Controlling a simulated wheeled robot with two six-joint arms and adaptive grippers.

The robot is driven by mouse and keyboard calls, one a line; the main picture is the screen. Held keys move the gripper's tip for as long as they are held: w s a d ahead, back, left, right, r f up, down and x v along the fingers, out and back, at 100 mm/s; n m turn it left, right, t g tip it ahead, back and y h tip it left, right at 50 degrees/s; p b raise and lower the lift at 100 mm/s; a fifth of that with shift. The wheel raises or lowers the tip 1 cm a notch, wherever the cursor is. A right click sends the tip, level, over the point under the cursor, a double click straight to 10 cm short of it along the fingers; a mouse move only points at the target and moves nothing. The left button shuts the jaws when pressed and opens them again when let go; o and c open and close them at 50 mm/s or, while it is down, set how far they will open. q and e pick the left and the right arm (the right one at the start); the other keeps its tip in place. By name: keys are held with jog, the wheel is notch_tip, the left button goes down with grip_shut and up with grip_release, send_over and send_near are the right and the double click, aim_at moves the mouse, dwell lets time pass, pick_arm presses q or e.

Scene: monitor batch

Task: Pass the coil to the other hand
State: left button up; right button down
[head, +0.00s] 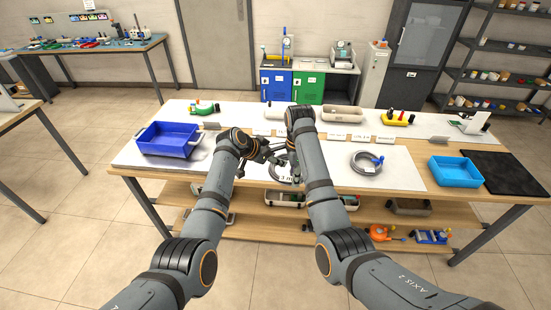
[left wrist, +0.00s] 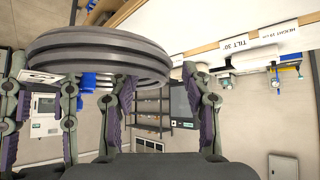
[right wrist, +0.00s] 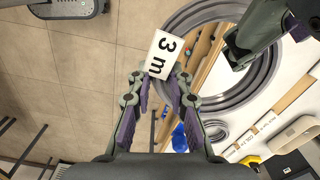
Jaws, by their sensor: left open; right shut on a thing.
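The grey coil (left wrist: 100,52) is a wound ring of cable, large across the upper left of the left wrist view. It also shows in the right wrist view (right wrist: 188,18). It carries a white tag (right wrist: 162,54) reading "3 m". My right gripper (right wrist: 160,78) is shut on the coil at this tag and holds it over the table's front edge. My left gripper (left wrist: 155,80) is open, with its fingers close to the coil's rim; I cannot tell whether they touch it. In the head view, both grippers meet near the middle, and my arms partly hide the coil.
A second grey coil (head: 366,162) lies on the table at the right. A dark blue tray (head: 168,142) stands at the left, and a light blue tray (head: 455,172) beside a black mat (head: 507,172) at the right. Small devices line the back. A shelf runs below.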

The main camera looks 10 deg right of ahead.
pick_arm(q)
jog(key=shift+w+d+f, duration=0.1)
jog(key=shift+d+f, duration=0.05)
grip_shut()
pick_arm(e)
jog(key=c, duration=1.2)
grip_release()
jog(key=shift+o, duration=0.2)
